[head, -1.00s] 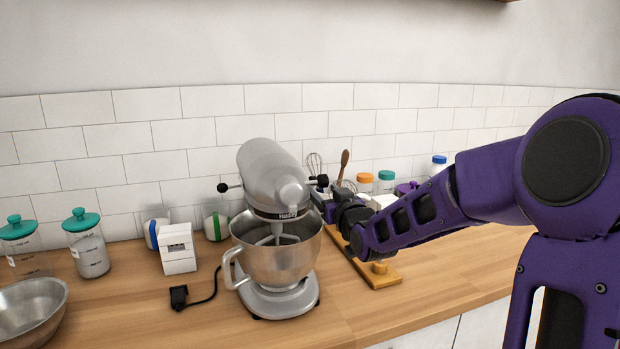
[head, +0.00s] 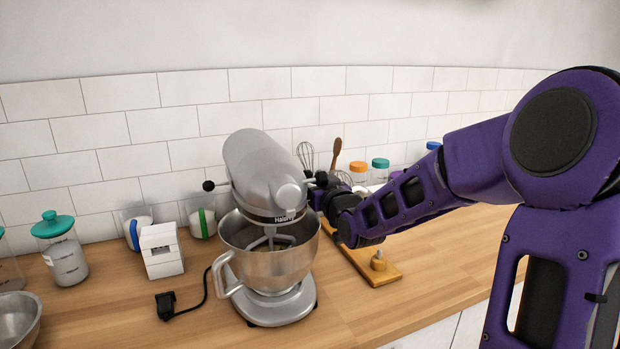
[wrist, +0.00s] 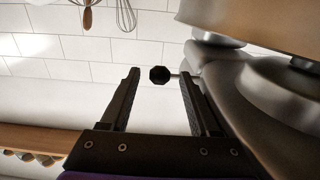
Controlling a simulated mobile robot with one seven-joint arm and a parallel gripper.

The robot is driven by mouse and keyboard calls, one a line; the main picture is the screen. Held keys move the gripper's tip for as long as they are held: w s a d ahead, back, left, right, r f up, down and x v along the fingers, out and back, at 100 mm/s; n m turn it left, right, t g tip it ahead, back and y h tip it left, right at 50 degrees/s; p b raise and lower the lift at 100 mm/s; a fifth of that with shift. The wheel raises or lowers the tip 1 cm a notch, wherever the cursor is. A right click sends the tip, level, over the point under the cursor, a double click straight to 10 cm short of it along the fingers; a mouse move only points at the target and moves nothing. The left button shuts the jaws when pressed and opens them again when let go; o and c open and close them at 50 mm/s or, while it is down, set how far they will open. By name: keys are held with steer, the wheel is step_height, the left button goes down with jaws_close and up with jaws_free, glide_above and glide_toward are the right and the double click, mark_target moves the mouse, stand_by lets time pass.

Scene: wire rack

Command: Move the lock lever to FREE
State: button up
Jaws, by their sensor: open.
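The grey stand mixer (head: 258,172) stands on the counter with its head level over the steel bowl (head: 268,259). A black-knobbed lever (wrist: 159,75) sticks out from the mixer's side in the wrist view, its knob in the gap between my fingers. Another black knob (head: 208,186) shows on the mixer's left side in the head view. No FREE marking is readable. My gripper (wrist: 161,73) is open, one finger on each side of the knob, with visible gaps. In the head view, my gripper (head: 322,196) is at the mixer's right side, its fingertips partly hidden.
A wooden board with a peg (head: 378,262) lies right of the mixer, below my arm. A white block-like holder (head: 161,250), a black plug with cord (head: 166,305) and lidded jars (head: 62,250) stand to the left. The front right counter is clear.

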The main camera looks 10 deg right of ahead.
jaws_close()
stand_by(1.3)
